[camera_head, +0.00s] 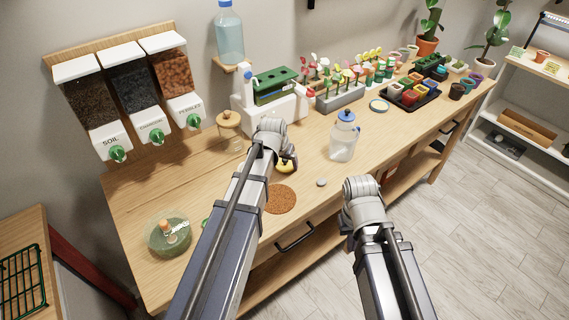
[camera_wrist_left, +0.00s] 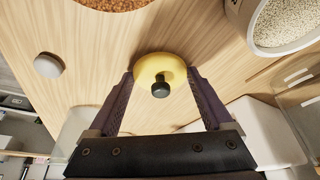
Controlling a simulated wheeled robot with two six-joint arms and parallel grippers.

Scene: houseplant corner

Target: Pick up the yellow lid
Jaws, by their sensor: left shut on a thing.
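The yellow lid (camera_wrist_left: 152,66) is round with a small black knob, and it sits between the two dark fingers of my left gripper (camera_wrist_left: 160,88) in the left wrist view. The fingers touch its opposite edges. In the head view a small part of the yellow lid (camera_head: 285,168) shows at my left gripper (camera_head: 288,163), over the middle of the wooden bench, with my arm hiding part of it. Whether the lid is clear of the bench top I cannot tell. My right arm comes in at the lower right, but its fingers are not visible.
A round brown mat (camera_head: 280,199) and a small pale disc (camera_head: 322,182) lie near the bench's front edge. A clear jug (camera_head: 343,140) stands right of the gripper, a jar (camera_head: 229,128) behind-left. A green container (camera_head: 168,236) stands at the left.

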